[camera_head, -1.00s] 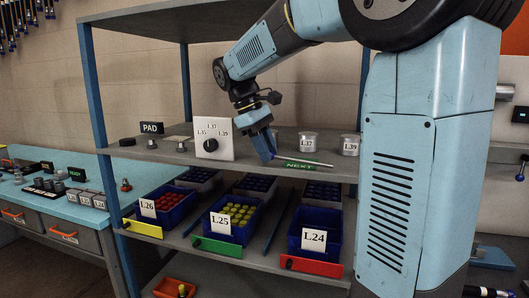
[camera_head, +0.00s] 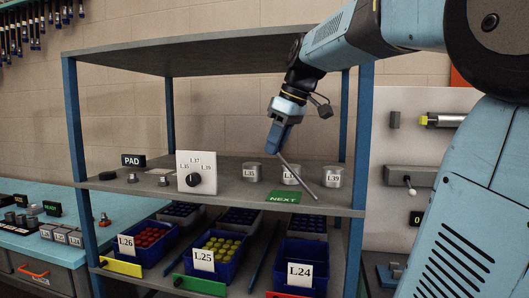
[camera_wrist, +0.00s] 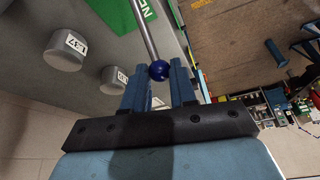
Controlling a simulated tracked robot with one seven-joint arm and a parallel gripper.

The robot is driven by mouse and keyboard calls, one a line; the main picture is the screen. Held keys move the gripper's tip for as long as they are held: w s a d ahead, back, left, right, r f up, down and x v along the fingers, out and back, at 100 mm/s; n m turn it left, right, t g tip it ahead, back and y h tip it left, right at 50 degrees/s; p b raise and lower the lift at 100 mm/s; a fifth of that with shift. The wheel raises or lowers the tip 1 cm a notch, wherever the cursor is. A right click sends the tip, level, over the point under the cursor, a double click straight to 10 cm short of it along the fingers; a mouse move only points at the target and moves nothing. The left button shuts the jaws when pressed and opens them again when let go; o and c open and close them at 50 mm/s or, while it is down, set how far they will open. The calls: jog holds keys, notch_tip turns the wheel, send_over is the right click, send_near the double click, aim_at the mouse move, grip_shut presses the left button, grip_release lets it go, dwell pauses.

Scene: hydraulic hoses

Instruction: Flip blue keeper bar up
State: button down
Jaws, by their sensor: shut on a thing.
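The keeper bar (camera_head: 300,176) is a thin grey rod with a dark blue ball end, which shows in the wrist view (camera_wrist: 159,70). In the head view the rod slants from my gripper (camera_head: 276,147) down right to the shelf edge, just right of the green NEXT plate (camera_head: 283,197). Its lower end stays low by the shelf; how it is fixed there is too small to tell. My gripper is shut on the ball end, above the shelf. In the wrist view the ball sits between the fingertips (camera_wrist: 159,80).
Grey cups L35 (camera_head: 250,174), L37 (camera_head: 290,182) and L39 (camera_head: 333,182) stand on the shelf (camera_head: 235,197). A white dial panel (camera_head: 196,161) stands to the left. Blue bins are below. A shelf post (camera_head: 361,130) rises at the right.

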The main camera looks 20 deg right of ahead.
jog(key=shift+s+d+r+t+y, duration=0.3)
jog(key=shift+s+d+y, duration=0.2)
jog(key=shift+d, duration=0.2)
jog(key=shift+f, duration=0.1)
